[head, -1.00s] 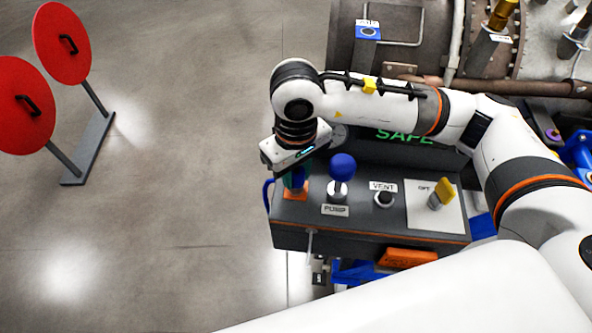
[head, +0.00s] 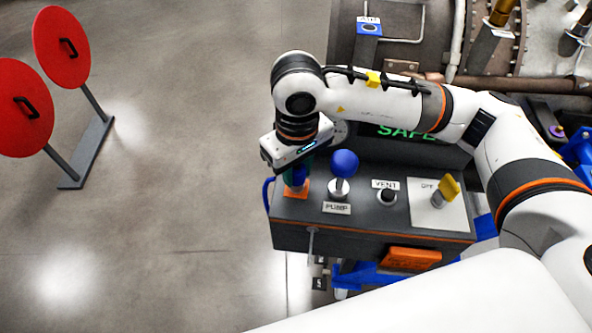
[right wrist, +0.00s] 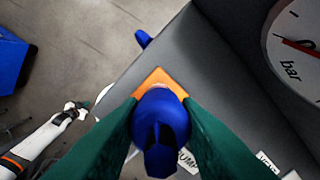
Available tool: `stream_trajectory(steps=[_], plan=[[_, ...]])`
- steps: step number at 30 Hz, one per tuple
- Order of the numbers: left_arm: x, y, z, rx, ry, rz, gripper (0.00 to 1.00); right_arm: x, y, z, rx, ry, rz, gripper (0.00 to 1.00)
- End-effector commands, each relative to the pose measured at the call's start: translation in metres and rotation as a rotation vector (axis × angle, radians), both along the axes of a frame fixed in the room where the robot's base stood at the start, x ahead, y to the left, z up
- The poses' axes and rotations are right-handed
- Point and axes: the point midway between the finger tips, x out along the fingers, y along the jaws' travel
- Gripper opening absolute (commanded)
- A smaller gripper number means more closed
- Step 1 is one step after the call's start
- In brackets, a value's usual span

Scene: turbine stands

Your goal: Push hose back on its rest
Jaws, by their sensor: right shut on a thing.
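The blue hose end (right wrist: 160,125) is between the green fingers of my right gripper (right wrist: 160,135) in the right wrist view, and they are shut on it. It stands over the orange plate of its rest (right wrist: 158,82); whether it is fully seated is hidden. In the head view the right gripper (head: 297,175) reaches down at the left end of the grey panel (head: 375,230), above the orange plate (head: 289,193). A blue hose loop (head: 268,192) shows at the panel's left side. In the right wrist view, a white arm, apparently my left, ends in a small dark gripper (right wrist: 75,110).
Close to the right of the gripper is the blue PUMP knob (head: 344,163). Farther right are the black VENT button (head: 387,196) and a yellow switch (head: 446,191). A gauge (right wrist: 295,45) stands behind. Two red discs (head: 61,46) stand far left; the floor between is clear.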

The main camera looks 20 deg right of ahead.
Motion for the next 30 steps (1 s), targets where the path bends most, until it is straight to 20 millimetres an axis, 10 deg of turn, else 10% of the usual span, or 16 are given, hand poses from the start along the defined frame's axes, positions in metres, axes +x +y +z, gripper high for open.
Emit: stream_trajectory(steps=[5,6,10,30], plan=[[0.0,0.0,-0.003,0.0,0.0,0.0,0.0,-0.012,0.007,-0.009,0.007,0.032,0.027,0.0],[0.0,0.0,-0.003,0.0,0.0,0.0,0.0,-0.012,0.007,-0.009,0.006,0.033,0.027,0.33],[0.0,0.0,-0.003,0.0,-0.001,0.0,0.0,-0.011,0.006,-0.009,0.006,0.032,0.025,0.55],[0.0,0.0,0.002,0.0,0.0,0.0,0.0,-0.006,0.005,0.005,0.005,0.018,0.016,0.63]])
